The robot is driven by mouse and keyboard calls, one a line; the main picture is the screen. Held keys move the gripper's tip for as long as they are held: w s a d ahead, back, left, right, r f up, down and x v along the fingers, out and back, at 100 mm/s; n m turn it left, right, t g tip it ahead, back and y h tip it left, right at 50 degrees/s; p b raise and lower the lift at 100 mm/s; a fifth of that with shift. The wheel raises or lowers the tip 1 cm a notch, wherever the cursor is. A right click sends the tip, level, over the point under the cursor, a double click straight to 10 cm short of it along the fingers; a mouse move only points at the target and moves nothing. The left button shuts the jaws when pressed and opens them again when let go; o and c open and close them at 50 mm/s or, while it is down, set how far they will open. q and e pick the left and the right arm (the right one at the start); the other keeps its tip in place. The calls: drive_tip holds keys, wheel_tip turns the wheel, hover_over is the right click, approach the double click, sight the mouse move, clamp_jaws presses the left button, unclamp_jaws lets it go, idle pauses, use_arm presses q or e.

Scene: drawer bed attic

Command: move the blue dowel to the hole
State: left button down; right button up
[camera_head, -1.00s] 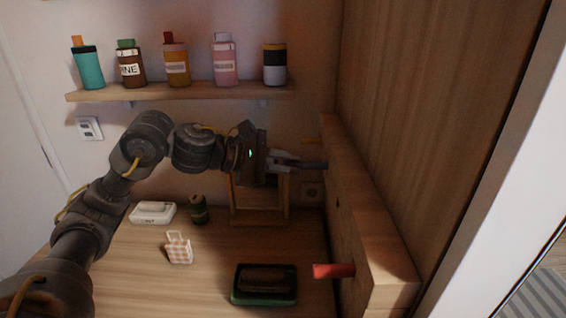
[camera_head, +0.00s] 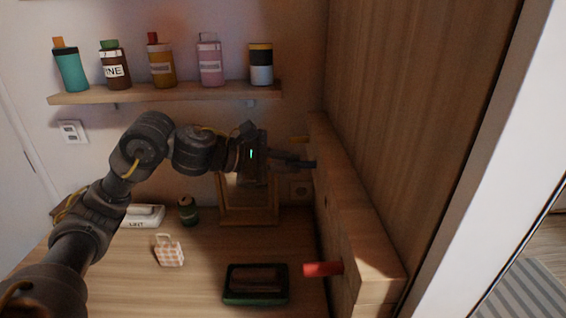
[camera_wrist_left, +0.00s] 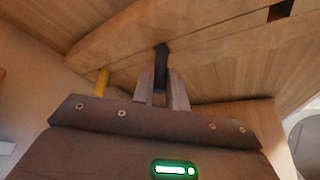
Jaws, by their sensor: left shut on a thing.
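My left gripper (camera_head: 293,161) reaches from the left to the wooden board along the right side of the desk. In the left wrist view its fingers (camera_wrist_left: 162,92) are shut on a dark peg (camera_wrist_left: 161,66), which I take for the blue dowel; its colour looks almost black. The peg points at the board (camera_head: 358,232), its far end at the board's face; I cannot tell whether it sits in a hole. A dark square hole (camera_wrist_left: 281,11) shows at the upper right of the wrist view. A small dark hole (camera_head: 327,202) shows on the board, nearer than the gripper. My right gripper is out of view.
A yellow dowel (camera_wrist_left: 102,82) sticks out beyond the gripper, and a red dowel (camera_head: 323,269) nearer. The desk holds a green-rimmed tray (camera_head: 256,299), a checkered bag (camera_head: 169,251), a dark can (camera_head: 188,211) and a white box (camera_head: 144,216). A bottle shelf (camera_head: 170,92) is above.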

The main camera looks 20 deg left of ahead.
use_arm(q)
drive_tip(key=shift+w+d, duration=0.25)
drive_tip(key=shift+d, duration=0.35)
drive_tip(key=c, duration=1.3)
unclamp_jaws()
drive_tip(key=b+v, duration=0.3)
drive_tip(key=v, duration=0.8)
